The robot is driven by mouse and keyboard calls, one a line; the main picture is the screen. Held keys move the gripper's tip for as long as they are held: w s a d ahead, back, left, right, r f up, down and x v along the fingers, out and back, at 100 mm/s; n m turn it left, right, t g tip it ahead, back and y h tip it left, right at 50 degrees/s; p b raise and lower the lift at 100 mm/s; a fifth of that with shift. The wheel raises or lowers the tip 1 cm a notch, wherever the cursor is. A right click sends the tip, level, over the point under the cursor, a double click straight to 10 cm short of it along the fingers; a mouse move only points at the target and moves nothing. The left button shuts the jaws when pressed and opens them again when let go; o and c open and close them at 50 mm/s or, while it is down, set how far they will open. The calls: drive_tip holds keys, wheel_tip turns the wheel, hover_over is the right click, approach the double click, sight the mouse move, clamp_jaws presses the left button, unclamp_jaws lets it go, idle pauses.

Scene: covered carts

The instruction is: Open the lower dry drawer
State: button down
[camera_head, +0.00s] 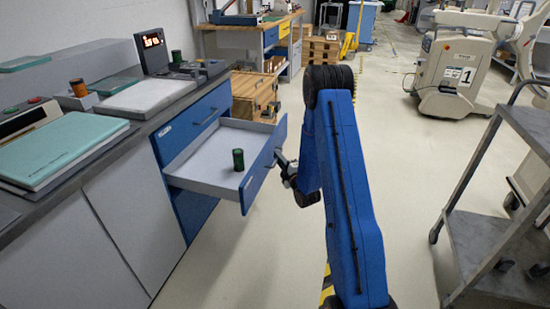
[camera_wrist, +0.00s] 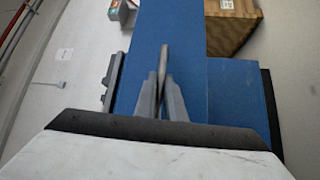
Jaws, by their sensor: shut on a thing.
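The lower drawer (camera_head: 205,167) is pulled well out of the blue cabinet, with its grey inside showing. A dark green cylinder (camera_head: 238,160) stands upright in it. My gripper (camera_head: 281,160) is at the outer face of the drawer's blue front (camera_head: 262,165). In the wrist view my gripper (camera_wrist: 162,88) has its fingers close together around a thin grey bar, the drawer handle (camera_wrist: 166,58), against a blue panel. The grip itself is small and partly hidden by my arm in the head view.
An upper drawer (camera_head: 195,118) above it is shut. The counter bears a teal book (camera_head: 60,148) and devices. Wooden crates (camera_head: 255,92) stand behind the drawer. A grey cart (camera_head: 490,235) is at the right. Floor between is clear.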

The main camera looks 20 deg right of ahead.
drive_tip(key=c, duration=2.1)
unclamp_jaws()
drive_tip(key=shift+s, duration=0.1)
drive_tip(key=s, duration=0.5)
drive_tip(key=s+f, duration=0.1)
drive_tip(key=s, duration=0.5)
drive_tip(key=s+f, duration=0.1)
drive_tip(key=s, duration=0.5)
drive_tip(key=shift+d+f, duration=0.2)
drive_tip(key=shift+d, duration=0.2)
